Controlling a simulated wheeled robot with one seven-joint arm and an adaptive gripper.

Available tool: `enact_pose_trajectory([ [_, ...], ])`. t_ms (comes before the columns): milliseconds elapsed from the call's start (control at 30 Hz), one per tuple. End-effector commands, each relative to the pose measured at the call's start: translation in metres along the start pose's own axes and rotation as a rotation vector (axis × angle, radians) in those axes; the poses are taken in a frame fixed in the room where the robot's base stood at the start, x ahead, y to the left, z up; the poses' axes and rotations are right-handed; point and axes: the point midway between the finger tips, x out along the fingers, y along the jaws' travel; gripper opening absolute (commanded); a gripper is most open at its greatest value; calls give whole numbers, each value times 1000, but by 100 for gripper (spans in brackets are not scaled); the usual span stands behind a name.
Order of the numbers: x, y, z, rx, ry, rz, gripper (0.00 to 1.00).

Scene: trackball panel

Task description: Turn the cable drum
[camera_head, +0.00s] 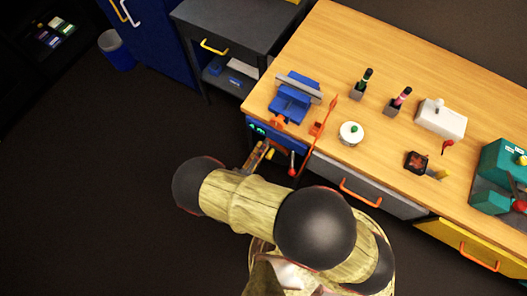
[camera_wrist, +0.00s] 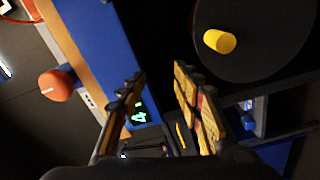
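A large black disc (camera_wrist: 285,35) with a yellow peg (camera_wrist: 219,41) on its face fills the upper right of the wrist view; it appears to be the cable drum. I cannot make the drum out in the head view, where my arm covers part of the bench front. My gripper (camera_wrist: 160,76) is open, with its two yellow-and-black fingers apart and nothing seen held between them. The peg lies beyond and right of the fingertips, apart from them. In the head view my gripper (camera_head: 262,152) is beside the bench's front left corner.
On the wooden bench (camera_head: 400,65) stand a blue vise (camera_head: 291,104), a white round device (camera_head: 350,134) and bottles. Open dark floor (camera_head: 90,190) lies left.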

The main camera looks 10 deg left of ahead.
Motion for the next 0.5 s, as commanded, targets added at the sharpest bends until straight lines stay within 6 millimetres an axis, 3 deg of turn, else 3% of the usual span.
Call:
enact_pose_trajectory([
  [200,1,15,-3,-3,-2,-2,34],
  [500,1,17,-3,-5,-3,-2,34],
])
